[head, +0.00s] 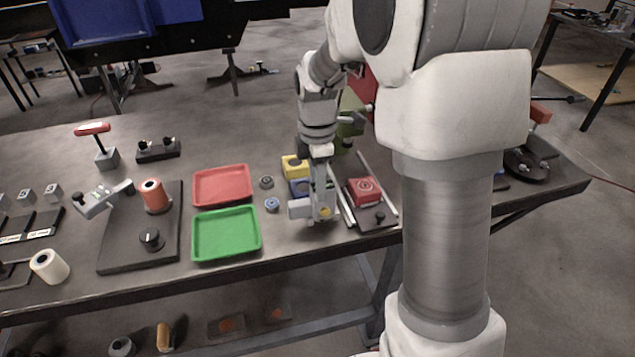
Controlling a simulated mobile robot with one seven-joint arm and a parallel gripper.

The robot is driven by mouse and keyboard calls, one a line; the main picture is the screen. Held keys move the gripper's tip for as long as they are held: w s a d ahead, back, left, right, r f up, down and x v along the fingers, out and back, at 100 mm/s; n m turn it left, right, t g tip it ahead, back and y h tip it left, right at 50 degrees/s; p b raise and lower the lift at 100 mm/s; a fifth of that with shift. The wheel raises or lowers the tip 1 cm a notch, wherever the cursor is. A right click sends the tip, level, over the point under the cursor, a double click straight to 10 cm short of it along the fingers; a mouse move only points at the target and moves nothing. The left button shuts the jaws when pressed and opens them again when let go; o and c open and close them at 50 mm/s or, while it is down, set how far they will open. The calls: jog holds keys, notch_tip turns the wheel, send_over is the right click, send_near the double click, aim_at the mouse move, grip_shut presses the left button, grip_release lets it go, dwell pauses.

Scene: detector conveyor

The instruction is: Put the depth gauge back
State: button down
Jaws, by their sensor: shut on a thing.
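My gripper (318,195) hangs low over the table, just right of the trays, pointing down. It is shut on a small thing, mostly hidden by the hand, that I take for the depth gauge. A grey part with a round yellow spot shows at the hand's lower end; I cannot tell where gripper stops and gauge starts. I cannot tell whether the held thing touches the table.
A red tray (222,169) and a green tray (227,255) lie left of my gripper, with small round parts between. A railed fixture with a red block (364,191) stands close on the right. A dark board (116,236) with a red cylinder lies further left.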

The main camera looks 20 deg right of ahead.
jog(key=shift+f+b, duration=0.4)
jog(key=shift+f, duration=0.2)
jog(key=shift+c, duration=2.2)
grip_release()
jog(key=shift+r, duration=0.1)
notch_tip(320, 180, up, 13)
jog(key=p, duration=0.2)
jog(key=s+r+m+t, duration=0.2)
jog(key=s+m+t, duration=0.3)
jog(key=s+m, duration=1.3)
jog(key=s, duration=0.2)
jog(key=shift+s+a+r+t, duration=0.3)
jog(key=shift+s+a, duration=0.1)
